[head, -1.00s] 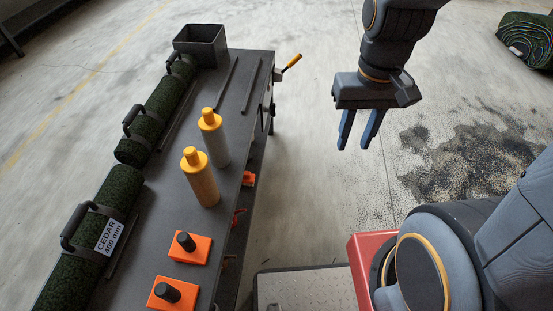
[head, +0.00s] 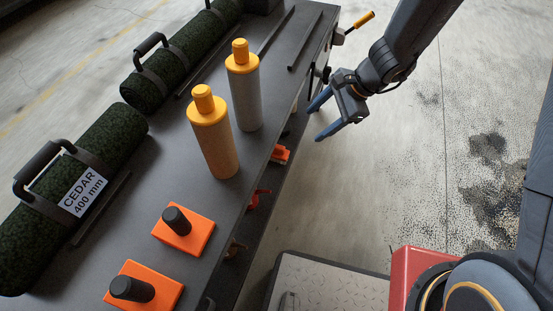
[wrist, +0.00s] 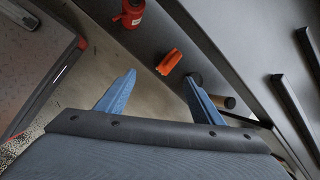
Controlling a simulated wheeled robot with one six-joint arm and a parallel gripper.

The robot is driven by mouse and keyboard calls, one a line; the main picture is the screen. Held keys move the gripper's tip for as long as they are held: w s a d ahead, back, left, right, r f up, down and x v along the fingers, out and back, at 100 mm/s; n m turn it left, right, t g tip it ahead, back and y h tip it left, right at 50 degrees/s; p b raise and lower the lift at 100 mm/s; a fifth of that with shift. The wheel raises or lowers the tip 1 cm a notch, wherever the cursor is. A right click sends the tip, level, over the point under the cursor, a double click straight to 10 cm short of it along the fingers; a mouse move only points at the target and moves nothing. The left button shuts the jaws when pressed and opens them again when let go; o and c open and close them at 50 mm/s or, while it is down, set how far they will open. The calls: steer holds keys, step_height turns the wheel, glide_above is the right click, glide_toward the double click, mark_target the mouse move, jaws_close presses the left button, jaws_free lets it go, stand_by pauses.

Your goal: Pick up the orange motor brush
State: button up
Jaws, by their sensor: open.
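My gripper (head: 316,123) is open and empty, beside the right edge of the bench, its blue fingers pointing left toward the bench's lower level. In the wrist view my gripper (wrist: 160,74) has a small ridged orange item (wrist: 169,62) beyond and between its fingertips, apart from them. This orange item (head: 280,154) shows in the head view on the lower shelf, partly hidden by the bench top. Two orange blocks with black knobs, a farther one (head: 198,236) and a nearer one (head: 165,295), sit on the bench top. I cannot tell for certain which is the motor brush.
Two yellow-capped bottles (head: 220,150) (head: 246,100) stand on the bench top (head: 150,185). Dark green turf rolls (head: 110,140) lie along its left. A red item (wrist: 132,14) sits near the orange item on the shelf. A yellow-handled lever (head: 360,22) sticks out at the far end.

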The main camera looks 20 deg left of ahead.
mark_target(278, 147)
steer(key=w+a+f+m+b, duration=0.2)
steer(key=a+f, duration=0.1)
steer(key=f, duration=0.4)
steer(key=w+a+f+m+b, duration=0.2)
steer(key=a+f+b, duration=0.1)
steer(key=f, duration=0.4)
steer(key=w+a+f+m+t+b, duration=0.1)
steer(key=w+a+f+m+b, duration=0.1)
steer(key=f, duration=0.5)
steer(key=shift+w+a+f+m+y+b, duration=0.15)
steer(key=shift+a+f+m+y+b, duration=0.15)
steer(key=shift+a+m+b, duration=0.35)
steer(key=a, duration=0.2)
steer(key=shift+s+a+r, duration=0.2)
steer(key=shift+s+a, duration=0.1)
steer(key=shift+s+a+g+b, duration=0.1)
steer(key=shift+a+g+b, duration=0.2)
steer(key=shift+a, duration=0.05)
steer(key=shift+a+f, duration=0.25)
steer(key=shift+f, duration=0.1)
steer(key=shift+b+x, duration=1.45)
steer(key=shift+x, duration=2.05)
steer(key=shift+d, duration=0.15)
steer(key=c, duration=1.2)
steer(key=shift+r, duration=0.1)
